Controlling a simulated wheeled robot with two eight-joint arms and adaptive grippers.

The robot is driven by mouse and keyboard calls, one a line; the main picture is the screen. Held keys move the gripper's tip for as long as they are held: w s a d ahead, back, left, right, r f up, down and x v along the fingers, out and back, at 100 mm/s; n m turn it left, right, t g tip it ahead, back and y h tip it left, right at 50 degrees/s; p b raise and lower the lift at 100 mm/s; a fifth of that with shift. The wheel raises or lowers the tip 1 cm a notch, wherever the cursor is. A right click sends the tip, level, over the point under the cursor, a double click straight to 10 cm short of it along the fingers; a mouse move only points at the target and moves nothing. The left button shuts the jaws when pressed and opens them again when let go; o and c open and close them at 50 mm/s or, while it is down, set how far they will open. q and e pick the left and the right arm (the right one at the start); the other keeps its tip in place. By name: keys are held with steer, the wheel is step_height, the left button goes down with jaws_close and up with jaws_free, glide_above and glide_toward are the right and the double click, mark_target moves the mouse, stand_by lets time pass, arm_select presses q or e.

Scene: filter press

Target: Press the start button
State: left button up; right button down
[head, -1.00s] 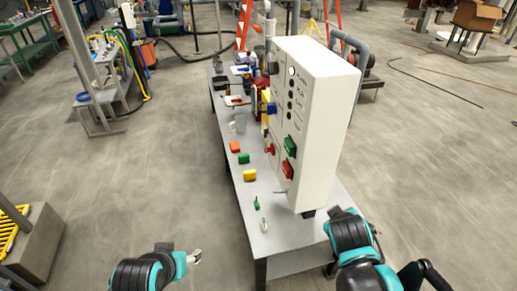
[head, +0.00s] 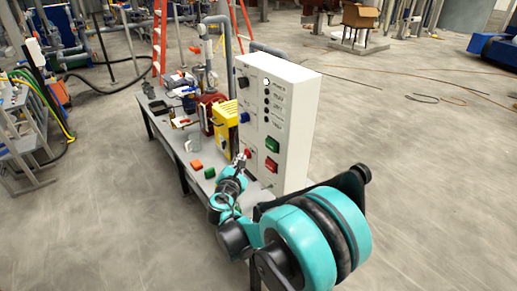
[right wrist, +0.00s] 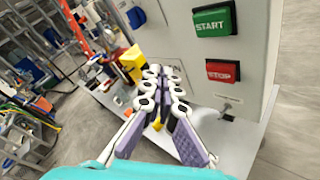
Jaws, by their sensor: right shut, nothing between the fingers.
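The white control panel (head: 304,105) stands upright on the bench. Its green START button (head: 272,145) sits above the red STOP button (head: 271,164); the START button also shows labelled in the right wrist view (right wrist: 211,20), with STOP (right wrist: 221,71) below it. My right gripper (head: 240,160) is in front of the panel, left of and slightly lower than the START button. In the right wrist view its fingers (right wrist: 164,72) are together and empty, pointing left of both buttons and apart from them. My left gripper is out of view.
The grey bench (head: 160,133) carries an orange block (head: 197,164), a green block (head: 209,172) and a yellow part (head: 226,124). A blue knob (head: 244,117) is on the panel's left side. Open floor lies right of the panel.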

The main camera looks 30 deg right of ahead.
mark_target(268, 145)
steer(key=shift+d, duration=0.15)
steer(key=shift+d, duration=0.1)
steer(key=d, duration=0.8)
steer(key=shift+w+d, duration=0.25)
steer(key=shift+w, duration=0.1)
steer(key=shift+d, duration=0.15)
stand_by(1.1)
steer(key=shift+d, duration=0.3)
steer(key=shift+d, duration=0.6)
stand_by(0.8)
steer(key=shift+a, duration=1.05)
